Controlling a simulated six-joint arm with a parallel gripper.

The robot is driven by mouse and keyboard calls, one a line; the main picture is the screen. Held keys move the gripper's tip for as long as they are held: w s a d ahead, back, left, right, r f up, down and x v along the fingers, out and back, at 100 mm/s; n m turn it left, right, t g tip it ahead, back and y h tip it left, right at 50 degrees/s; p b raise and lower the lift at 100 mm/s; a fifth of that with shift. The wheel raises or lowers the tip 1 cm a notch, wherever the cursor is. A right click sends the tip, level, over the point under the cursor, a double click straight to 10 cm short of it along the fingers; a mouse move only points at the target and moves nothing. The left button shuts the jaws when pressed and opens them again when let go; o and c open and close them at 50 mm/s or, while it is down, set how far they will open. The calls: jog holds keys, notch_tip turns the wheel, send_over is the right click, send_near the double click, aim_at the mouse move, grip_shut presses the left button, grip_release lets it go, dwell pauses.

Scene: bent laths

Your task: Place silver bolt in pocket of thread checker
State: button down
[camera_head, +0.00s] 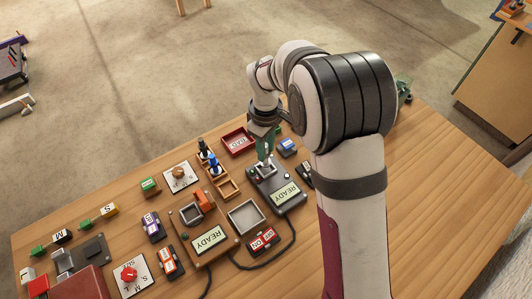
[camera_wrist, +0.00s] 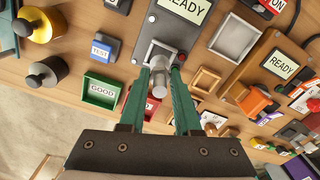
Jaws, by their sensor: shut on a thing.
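The silver bolt (camera_wrist: 157,84) is between the green fingertips of my gripper (camera_wrist: 160,72) in the wrist view. My gripper is shut on it. The thread checker (camera_wrist: 147,30) is a dark grey box with a READY display and a light-rimmed pocket (camera_wrist: 160,47). The bolt overlaps the pocket's near side in the wrist view; I cannot tell whether it is touching or inside. In the head view my gripper (camera_head: 264,157) points down over the far end of the checker (camera_head: 293,207), and the bolt is too small to make out there.
A blue TEST button (camera_wrist: 103,47) and a green GOOD tray (camera_wrist: 100,90) lie left of the checker in the wrist view. A red tray (camera_head: 238,142), wooden holders (camera_head: 228,188), a grey tray (camera_head: 246,217) and a second READY device (camera_head: 208,240) stand close by in the head view.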

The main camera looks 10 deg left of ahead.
aim_at(266, 163)
jog(key=shift+f, duration=1.3)
jog(key=c, duration=0.6)
grip_release()
jog(key=shift+f, duration=0.15)
